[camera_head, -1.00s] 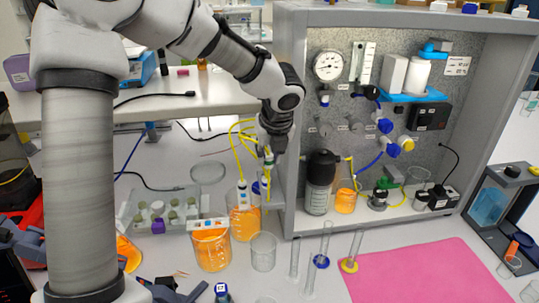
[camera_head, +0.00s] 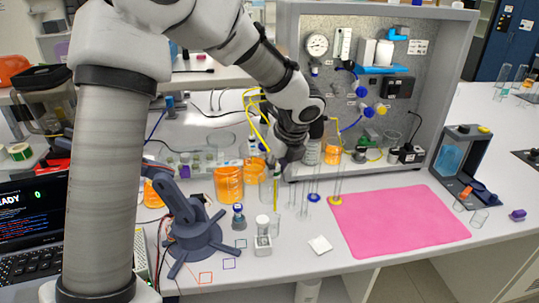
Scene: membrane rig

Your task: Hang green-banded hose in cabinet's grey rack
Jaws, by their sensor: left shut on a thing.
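The open-fronted grey cabinet (camera_head: 445,85) stands at the back right of the bench. My left gripper (camera_head: 279,168) points down in front of the cabinet's lower left edge. It is shut on the yellow hose (camera_head: 246,108), which loops up to the left behind my wrist. A thin yellow-green length (camera_head: 276,192) hangs below the fingers. The fingertips are small and dark here, and I cannot make out the green band clearly. My left arm hides part of the cabinet's left side, and I cannot make out the grey rack. My right gripper is not in view.
Orange-filled beakers (camera_head: 229,182) stand left of the gripper. Slender glass cylinders (camera_head: 337,185) stand right of it, close by. A small blue-grey robot arm (camera_head: 190,225) is at the front left. A pink mat (camera_head: 400,222) lies clear at the right.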

